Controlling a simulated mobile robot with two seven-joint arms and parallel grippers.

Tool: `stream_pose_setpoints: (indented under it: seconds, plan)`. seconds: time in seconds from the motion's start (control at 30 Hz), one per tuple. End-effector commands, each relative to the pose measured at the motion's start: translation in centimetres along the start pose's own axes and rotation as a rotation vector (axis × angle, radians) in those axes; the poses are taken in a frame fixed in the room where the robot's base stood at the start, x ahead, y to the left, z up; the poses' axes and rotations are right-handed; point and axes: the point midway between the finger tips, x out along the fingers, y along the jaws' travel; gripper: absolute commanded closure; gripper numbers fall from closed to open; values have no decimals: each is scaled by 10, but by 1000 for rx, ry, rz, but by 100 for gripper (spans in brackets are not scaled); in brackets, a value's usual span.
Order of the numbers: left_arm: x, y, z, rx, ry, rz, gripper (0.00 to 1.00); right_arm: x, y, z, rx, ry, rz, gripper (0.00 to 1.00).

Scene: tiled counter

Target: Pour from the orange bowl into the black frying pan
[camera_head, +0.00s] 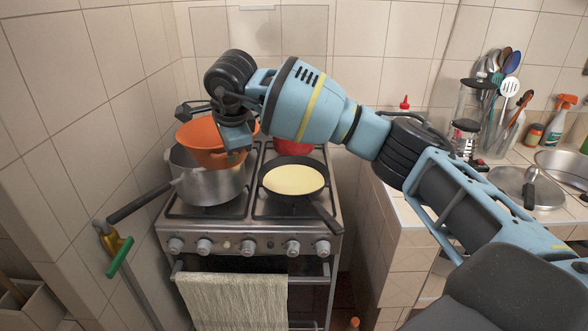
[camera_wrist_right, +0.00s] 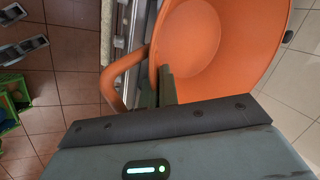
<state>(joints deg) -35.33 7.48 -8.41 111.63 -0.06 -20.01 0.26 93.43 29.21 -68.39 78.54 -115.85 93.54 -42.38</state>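The orange bowl (camera_head: 199,138) is held up above the silver pot at the left of the stove, slightly tilted. My right gripper (camera_head: 238,150) is shut on the bowl's near right side. In the right wrist view the fingers (camera_wrist_right: 166,88) grip its edge beside a looped orange handle (camera_wrist_right: 122,72). The visible part of the bowl's inside (camera_wrist_right: 190,45) looks bare orange. The black frying pan (camera_head: 320,185) sits on the front right burner, its handle toward the front right. A pale yellow layer (camera_head: 293,180) covers the pan's bottom. My left gripper is not in view.
The silver pot (camera_head: 212,188) stands left of the pan, its dark handle sticking out to the front left. A red vessel (camera_head: 293,147) is behind the pan. A towel (camera_head: 235,300) hangs on the oven door. Tiled walls close off the left and back.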

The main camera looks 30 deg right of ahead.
Motion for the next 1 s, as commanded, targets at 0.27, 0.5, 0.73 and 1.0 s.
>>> stream_pose_setpoints:
  seconds: [0.27, 0.5, 0.73, 1.0]
  plan:
    - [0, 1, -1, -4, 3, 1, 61, -15, -7, 0, 2, -2, -3, 100]
    - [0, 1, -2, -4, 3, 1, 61, -34, -15, 0, 0, -3, -2, 100]
    - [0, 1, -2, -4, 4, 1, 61, -46, -20, 0, 0, -4, -1, 100]
    - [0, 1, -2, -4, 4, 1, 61, -46, -20, 0, 0, -4, -1, 100]
